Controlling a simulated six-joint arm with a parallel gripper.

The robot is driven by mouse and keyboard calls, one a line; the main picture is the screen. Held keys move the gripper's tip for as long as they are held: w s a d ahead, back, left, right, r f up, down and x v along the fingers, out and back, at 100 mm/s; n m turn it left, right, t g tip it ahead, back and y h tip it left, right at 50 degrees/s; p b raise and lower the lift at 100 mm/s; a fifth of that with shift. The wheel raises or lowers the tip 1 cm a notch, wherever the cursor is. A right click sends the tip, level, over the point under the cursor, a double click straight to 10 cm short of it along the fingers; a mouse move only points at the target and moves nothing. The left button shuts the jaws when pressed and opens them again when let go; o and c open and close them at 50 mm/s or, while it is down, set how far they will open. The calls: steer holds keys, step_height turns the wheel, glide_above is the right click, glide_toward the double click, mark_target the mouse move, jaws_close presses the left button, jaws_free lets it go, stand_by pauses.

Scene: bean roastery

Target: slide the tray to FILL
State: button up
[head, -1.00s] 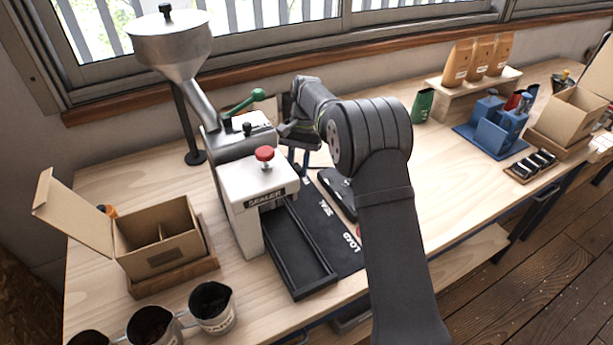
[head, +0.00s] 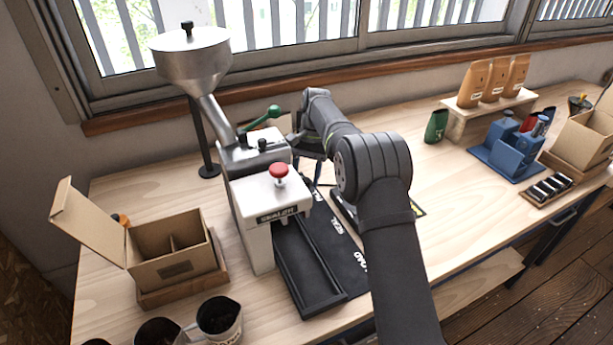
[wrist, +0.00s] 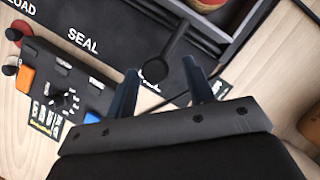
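In the wrist view, my gripper (wrist: 159,72) is open, with one dark finger on each side of a black round-ended handle (wrist: 156,69). Gaps show between the handle and both fingers. The handle's stem runs up to the dark rimmed tray area (wrist: 232,42), beside the SEAL lettering (wrist: 83,40) on the black mat. The tray itself is mostly cut off or hidden. In the head view, an empty black rimmed channel (head: 305,275) extends forward from the white sealer (head: 262,200). No FILL lettering is readable.
The metal hopper (head: 192,60) and green lever (head: 262,118) stand at the sealer's back. A control box (wrist: 60,85) with coloured buttons lies beside the mat. An open carton (head: 170,250) stands left; blue holders (head: 505,150) stand right. Bare tabletop lies right of my arm.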

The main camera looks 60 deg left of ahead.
steer(key=v, duration=0.7)
steer(key=shift+r, duration=0.15)
stand_by(0.3)
steer(key=shift+w, duration=0.1)
steer(key=x, duration=0.7)
steer(key=shift+d+f, duration=0.1)
steer(key=shift+f, duration=0.15)
steer(key=shift+d, duration=0.15)
steer(key=shift+r, duration=0.1)
stand_by(0.4)
